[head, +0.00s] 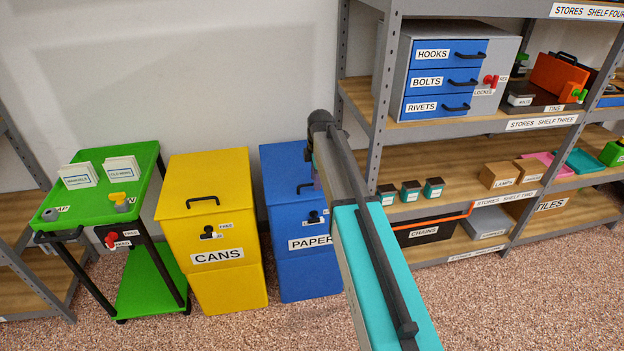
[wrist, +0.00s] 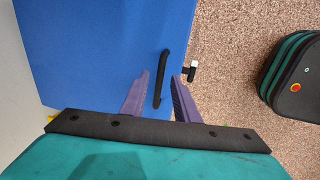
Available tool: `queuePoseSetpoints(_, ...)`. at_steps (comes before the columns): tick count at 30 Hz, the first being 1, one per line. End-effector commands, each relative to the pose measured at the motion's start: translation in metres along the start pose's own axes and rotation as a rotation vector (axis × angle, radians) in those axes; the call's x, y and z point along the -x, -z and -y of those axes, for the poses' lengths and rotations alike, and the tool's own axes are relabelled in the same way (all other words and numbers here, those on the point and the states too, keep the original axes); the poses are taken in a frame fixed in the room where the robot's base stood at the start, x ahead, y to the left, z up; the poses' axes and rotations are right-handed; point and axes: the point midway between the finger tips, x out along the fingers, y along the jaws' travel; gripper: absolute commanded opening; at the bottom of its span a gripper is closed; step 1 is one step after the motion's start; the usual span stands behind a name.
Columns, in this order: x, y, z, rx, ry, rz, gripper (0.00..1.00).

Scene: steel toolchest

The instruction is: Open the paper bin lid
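The paper bin (head: 290,270) is blue, stands on the floor and bears a PAPER label. Its lid (head: 283,165) looks closed. A black bar handle (head: 304,188) on the lid is partly hidden by my arm in the head view. In the wrist view the blue lid (wrist: 95,50) fills the left half, and the handle (wrist: 160,80) lies between the two purple fingers of my gripper (wrist: 161,76). The fingers are apart, with a gap on both sides of the handle. A small latch knob (head: 314,217) is on the bin's front; it also shows in the wrist view (wrist: 191,70).
A yellow CANS bin (head: 208,215) stands just left of the paper bin. A green cart (head: 95,190) is farther left. Shelves (head: 455,125) with drawers and boxes are on the right. Speckled floor (head: 500,300) is clear in front.

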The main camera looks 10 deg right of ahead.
Motion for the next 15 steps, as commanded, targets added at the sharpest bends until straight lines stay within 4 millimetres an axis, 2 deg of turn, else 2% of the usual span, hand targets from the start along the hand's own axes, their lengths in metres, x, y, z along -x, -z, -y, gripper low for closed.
queuePoseSetpoints(7,-0.0003,0.0000,0.0001,0.000,0.000,0.000,0.28)
queuePoseSetpoints(12,-0.0002,0.0000,0.0002,0.000,0.001,0.000,0.00)
queuePoseSetpoints(15,-0.0002,0.0001,0.0003,0.000,0.001,0.000,0.00)
